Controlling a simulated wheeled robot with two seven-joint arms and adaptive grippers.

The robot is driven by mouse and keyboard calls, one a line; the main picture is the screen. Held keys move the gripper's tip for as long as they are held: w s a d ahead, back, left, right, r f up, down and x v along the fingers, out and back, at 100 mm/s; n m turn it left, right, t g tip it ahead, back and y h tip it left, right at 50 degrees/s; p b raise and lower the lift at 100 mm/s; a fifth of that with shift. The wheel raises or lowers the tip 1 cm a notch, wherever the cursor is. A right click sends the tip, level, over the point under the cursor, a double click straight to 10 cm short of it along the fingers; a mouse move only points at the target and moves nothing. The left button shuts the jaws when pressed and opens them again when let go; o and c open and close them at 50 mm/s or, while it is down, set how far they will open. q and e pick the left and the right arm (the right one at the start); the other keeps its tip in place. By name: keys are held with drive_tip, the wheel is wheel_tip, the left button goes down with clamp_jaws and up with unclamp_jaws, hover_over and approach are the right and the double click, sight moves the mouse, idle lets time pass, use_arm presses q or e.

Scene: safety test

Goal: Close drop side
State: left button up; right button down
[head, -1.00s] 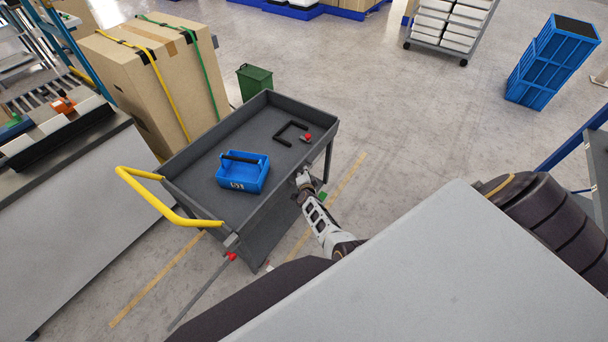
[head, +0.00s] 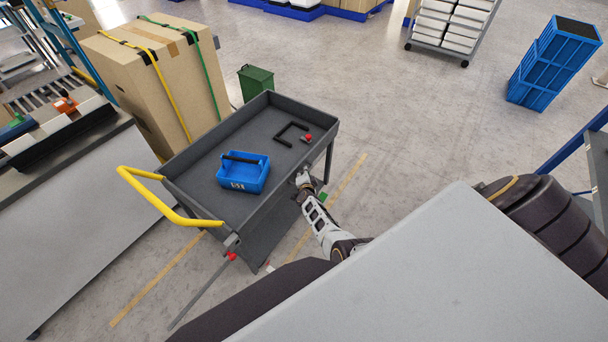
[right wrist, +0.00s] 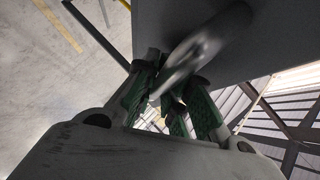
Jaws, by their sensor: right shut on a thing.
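The grey cart (head: 215,197) stands at the centre of the head view, with a yellow handle at its left end. Its near long side looks low, and a dark panel (head: 262,236), seemingly the drop side, hangs below the tray edge. My right gripper (head: 303,180) is at this near side, close to the right end. In the right wrist view its green-padded fingers (right wrist: 172,100) are shut on a grey metal bar (right wrist: 205,45) with a rounded end, beside a flat grey surface. The fingers partly hide the grip. My left gripper is not in view.
A blue tote (head: 243,176) and a black U-shaped piece (head: 290,131) lie in the tray. Red knobs (head: 231,256) (head: 308,138) show near the cart's corners. A strapped carton (head: 150,80) and green bin (head: 256,82) stand behind.

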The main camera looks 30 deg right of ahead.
drive_tip(key=shift+w+a+r, duration=0.15)
drive_tip(key=shift+w+r, duration=0.3)
drive_tip(key=shift+r, duration=0.05)
drive_tip(key=c, duration=1.8)
unclamp_jaws()
drive_tip(key=shift+o, duration=0.2)
drive_tip(key=shift+s+a, duration=0.1)
drive_tip(key=shift+s, duration=0.1)
drive_tip(key=shift+s+f, duration=0.1)
drive_tip(key=shift+f, duration=0.05)
drive_tip(key=shift+s+f, duration=0.1)
drive_tip(key=shift+s, duration=0.05)
